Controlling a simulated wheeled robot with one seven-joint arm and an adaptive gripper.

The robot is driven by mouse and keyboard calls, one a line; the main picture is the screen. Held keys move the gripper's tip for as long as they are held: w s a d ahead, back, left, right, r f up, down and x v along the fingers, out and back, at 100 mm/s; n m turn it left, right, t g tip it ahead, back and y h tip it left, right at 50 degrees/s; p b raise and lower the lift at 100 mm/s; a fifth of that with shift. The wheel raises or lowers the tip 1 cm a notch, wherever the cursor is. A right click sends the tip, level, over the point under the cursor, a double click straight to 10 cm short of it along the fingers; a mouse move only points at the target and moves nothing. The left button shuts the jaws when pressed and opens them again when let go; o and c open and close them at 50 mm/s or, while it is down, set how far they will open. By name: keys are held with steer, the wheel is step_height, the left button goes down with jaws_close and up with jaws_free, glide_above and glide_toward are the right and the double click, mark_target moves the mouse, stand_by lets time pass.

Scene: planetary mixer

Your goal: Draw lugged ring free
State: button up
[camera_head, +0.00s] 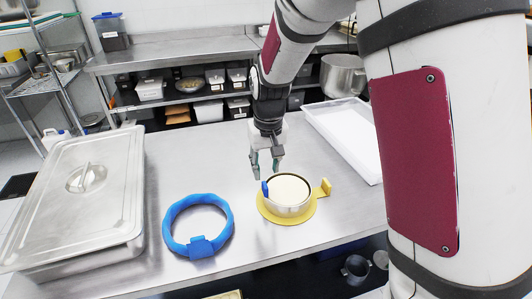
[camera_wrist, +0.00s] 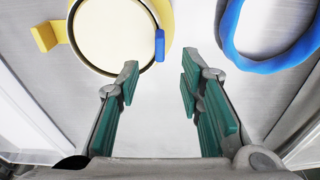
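The lugged ring (camera_head: 288,209) is a thin metal ring around a cream-coloured round cake. It stands on a round yellow board (camera_head: 273,217) with a raised yellow tab at its right. A blue lug (camera_head: 265,188) sticks out of the ring's left side. In the wrist view the blue lug (camera_wrist: 159,45) points toward the fingers. My gripper (camera_head: 265,170) is above the table, just behind and left of the ring. In the wrist view its teal-padded fingers (camera_wrist: 160,90) are apart, with bare table between them.
A blue loop with a block (camera_head: 201,248) lies left of the board. A lidded steel pan (camera_head: 80,200) stands at the far left. A white tray (camera_head: 345,130) lies at the back right. The table behind the blue loop is clear.

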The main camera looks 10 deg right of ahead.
mark_target(265, 185)
steer(key=f, duration=0.5)
steer(key=w+f, duration=0.1)
steer(key=f, duration=0.2)
steer(key=shift+f, duration=0.15)
steer(key=c, duration=0.7)
jaws_close()
